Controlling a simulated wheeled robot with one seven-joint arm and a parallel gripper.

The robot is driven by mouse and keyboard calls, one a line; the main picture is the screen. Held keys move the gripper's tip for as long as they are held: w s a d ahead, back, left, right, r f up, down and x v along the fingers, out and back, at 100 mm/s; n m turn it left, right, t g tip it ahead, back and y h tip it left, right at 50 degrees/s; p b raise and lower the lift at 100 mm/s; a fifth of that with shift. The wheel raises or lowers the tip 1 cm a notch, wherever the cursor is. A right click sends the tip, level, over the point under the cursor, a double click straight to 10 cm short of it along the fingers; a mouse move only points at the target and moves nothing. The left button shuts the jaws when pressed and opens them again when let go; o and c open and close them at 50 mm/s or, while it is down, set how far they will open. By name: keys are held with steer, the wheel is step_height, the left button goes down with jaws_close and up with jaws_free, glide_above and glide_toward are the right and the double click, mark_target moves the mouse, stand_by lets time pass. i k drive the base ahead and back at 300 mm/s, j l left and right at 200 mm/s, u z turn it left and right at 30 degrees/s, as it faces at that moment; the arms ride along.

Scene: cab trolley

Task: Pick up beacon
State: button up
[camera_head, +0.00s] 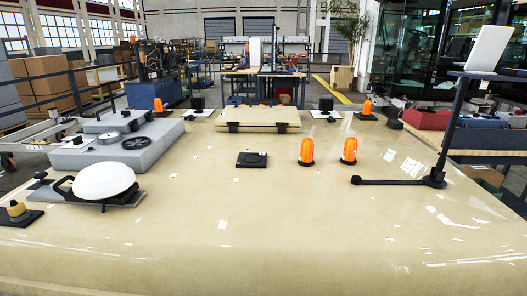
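Several orange beacons with black bases stand upright on the beige cab-roof surface (215,215). One beacon (306,151) is right of centre, and a second beacon (349,150) is close beside it on the right, with a small gap between them. A smaller-looking beacon (367,107) stands at the far right edge, and another (158,105) at the far left. A flat black square plate with a round centre (252,160) lies left of the central pair. My gripper is not visible in this view.
A grey raised housing (98,155) with round dials and a white dome (104,181) occupy the left. A black post (451,130) bearing a white panel (489,48) rises at the right, with a low black bar (390,182) at its foot. The front middle is largely clear.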

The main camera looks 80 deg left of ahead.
mark_target(305, 159)
steer(key=u, duration=2.15)
